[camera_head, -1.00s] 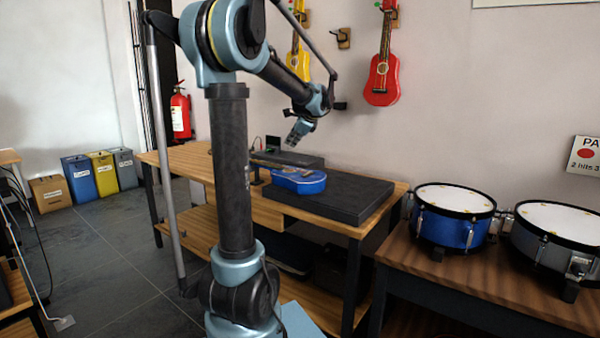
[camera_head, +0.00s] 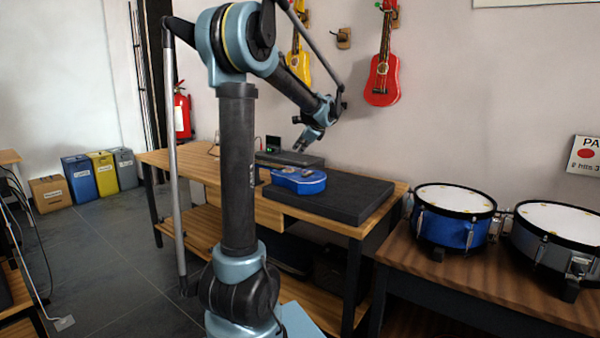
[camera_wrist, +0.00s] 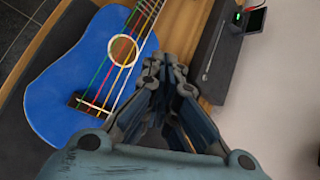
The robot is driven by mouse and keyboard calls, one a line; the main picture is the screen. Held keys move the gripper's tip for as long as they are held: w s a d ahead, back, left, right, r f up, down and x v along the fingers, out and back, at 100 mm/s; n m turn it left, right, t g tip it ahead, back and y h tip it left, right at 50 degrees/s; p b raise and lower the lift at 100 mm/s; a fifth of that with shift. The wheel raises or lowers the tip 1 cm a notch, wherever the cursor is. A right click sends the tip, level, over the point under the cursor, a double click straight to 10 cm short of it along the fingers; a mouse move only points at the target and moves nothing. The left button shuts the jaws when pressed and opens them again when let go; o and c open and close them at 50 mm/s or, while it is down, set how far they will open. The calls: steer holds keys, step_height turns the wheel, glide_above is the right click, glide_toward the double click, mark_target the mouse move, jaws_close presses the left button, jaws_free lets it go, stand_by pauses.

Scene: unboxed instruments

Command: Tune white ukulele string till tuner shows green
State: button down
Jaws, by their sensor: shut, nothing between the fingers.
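A blue ukulele (camera_head: 299,182) lies face up on a dark pad (camera_head: 350,198) on the wooden workbench. In the wrist view, the ukulele (camera_wrist: 62,100) shows its sound hole and coloured strings (camera_wrist: 118,66), with a pale one among them. Its headstock is out of the wrist view. A small black device with a green light, seemingly the tuner (camera_wrist: 256,18), stands at the top right of the wrist view; its screen cannot be read. My gripper (camera_head: 299,149) is above the bench behind the ukulele. In the wrist view, my gripper (camera_wrist: 163,62) is shut and empty, beside the ukulele's body.
A long dark block (camera_wrist: 216,50) with a thin rod on it lies right of my gripper in the wrist view. A red ukulele (camera_head: 382,78) and a yellow ukulele (camera_head: 299,62) hang on the wall. A blue drum (camera_head: 453,217) stands on the right table.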

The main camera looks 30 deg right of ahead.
steer(key=shift+f, duration=2.75)
steer(key=shift+f, duration=0.1)
steer(key=shift+f, duration=0.25)
steer(key=shift+f, duration=0.25)
steer(key=shift+r, duration=0.7)
steer(key=shift+r, duration=2.5)
